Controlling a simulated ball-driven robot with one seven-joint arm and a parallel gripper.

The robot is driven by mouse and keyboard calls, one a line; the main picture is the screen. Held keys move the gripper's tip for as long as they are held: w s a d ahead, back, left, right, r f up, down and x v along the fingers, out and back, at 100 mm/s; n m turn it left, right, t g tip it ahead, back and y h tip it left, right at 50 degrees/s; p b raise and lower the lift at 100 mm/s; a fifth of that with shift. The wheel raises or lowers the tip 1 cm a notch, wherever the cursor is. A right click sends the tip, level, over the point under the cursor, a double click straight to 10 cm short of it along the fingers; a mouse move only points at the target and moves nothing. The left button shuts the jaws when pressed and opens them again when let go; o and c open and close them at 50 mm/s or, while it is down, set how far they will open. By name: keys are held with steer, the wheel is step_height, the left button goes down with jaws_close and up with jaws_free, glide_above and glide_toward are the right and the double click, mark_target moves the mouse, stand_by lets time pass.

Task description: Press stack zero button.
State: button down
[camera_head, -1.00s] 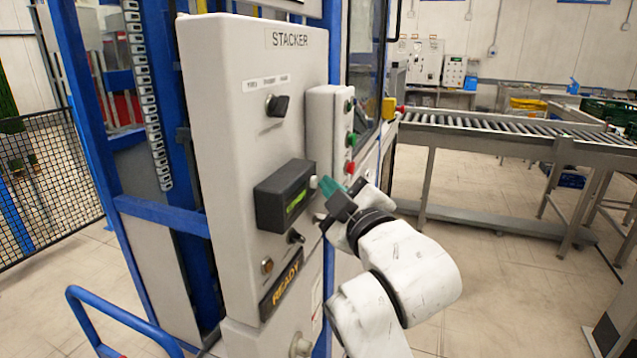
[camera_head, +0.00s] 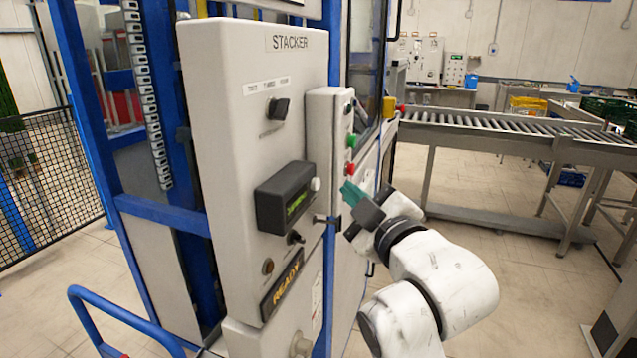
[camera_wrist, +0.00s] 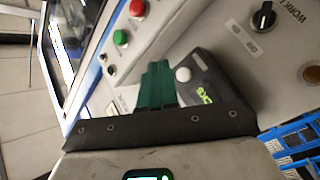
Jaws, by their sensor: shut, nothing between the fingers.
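The stacker panel (camera_head: 240,130) is a tall grey cabinet labelled STACKER. A dark counter box with a lit green display (camera_head: 285,198) is mounted on it, with a round white button (camera_head: 315,184) at its right end. The button also shows in the wrist view (camera_wrist: 183,75), right of my fingertips. My gripper (camera_head: 349,192) has teal fingers pressed together and empty. It is to the right of the white button, with a visible gap in the head view. In the wrist view the teal fingers (camera_wrist: 157,68) point toward the panel. The task's wording cannot be read on any button.
A narrow side box (camera_head: 325,130) carries a green button (camera_head: 351,141) and a red button (camera_head: 350,169) just above my fingers. A roller conveyor (camera_head: 500,130) stands behind at right.

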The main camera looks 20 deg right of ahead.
steer(key=shift+s+d, duration=0.85)
steer(key=shift+d, duration=0.3)
steer(key=s+d+f+m+g+h, duration=0.1)
steer(key=s+f+m+g, duration=0.4)
steer(key=f, duration=0.9)
steer(key=s+d+f+m+g+h, duration=0.15)
steer(key=s+f+g, duration=0.25)
steer(key=s+f, duration=0.75)
steer(key=s+d+f+m+g, duration=0.2)
steer(key=s+f+g, duration=0.2)
steer(key=s+f, duration=0.4)
steer(key=s+d+f+m+g, duration=0.2)
steer(key=s+f+m+g, duration=0.1)
steer(key=s+f, duration=0.6)
steer(key=s+g, duration=0.1)
steer(key=s, duration=0.2)
steer(key=shift+d+g, duration=0.15)
steer(key=shift+g, duration=0.15)
steer(key=c, duration=1.8)
jaws_free()
steer(key=shift+w, duration=0.1)
